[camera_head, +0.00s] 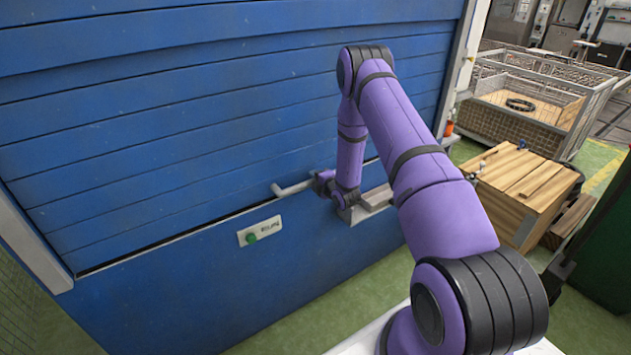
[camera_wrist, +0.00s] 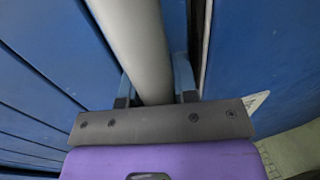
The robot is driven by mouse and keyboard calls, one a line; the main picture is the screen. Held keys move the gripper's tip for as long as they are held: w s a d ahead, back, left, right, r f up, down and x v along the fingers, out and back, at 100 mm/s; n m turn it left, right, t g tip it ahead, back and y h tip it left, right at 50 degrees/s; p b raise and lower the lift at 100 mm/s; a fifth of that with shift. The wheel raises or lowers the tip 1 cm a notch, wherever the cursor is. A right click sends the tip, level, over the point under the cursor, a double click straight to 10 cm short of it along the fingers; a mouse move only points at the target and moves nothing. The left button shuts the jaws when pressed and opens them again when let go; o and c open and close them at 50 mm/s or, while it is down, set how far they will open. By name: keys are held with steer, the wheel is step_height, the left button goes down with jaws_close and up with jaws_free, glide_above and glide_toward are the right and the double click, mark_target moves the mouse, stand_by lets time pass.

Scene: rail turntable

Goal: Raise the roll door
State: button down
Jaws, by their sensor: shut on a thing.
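The blue slatted roll door (camera_head: 150,140) fills the left and middle of the head view. Its lower edge shows as a slanting dark line above a plain blue lower panel (camera_head: 190,300). A light grey bar handle (camera_head: 290,187) is on the door near that edge. My gripper (camera_head: 321,184) is at the handle, shut on it. In the wrist view the grey handle (camera_wrist: 138,40) runs between the two fingers of my gripper (camera_wrist: 156,88). The fingertips are partly hidden by the handle and the gripper body.
A grey ledge (camera_head: 370,203) juts out beside my wrist. A wooden crate (camera_head: 525,190) and a wire mesh cage (camera_head: 575,95) stand at the right. Green floor is clear before the panel.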

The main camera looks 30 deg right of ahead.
mark_target(309, 53)
step_height(309, 53, up, 44)
steer(key=shift+f, duration=0.2)
steer(key=c, duration=0.9)
jaws_free()
steer(key=shift+f, duration=0.1)
steer(key=s, duration=0.3)
steer(key=s+r, duration=0.1)
steer(key=s, duration=0.3)
steer(key=s+r, duration=0.1)
steer(key=s, duration=0.2)
steer(key=shift+s+d, duration=0.2)
steer(key=shift+s, duration=0.1)
steer(key=shift+r, duration=0.1)
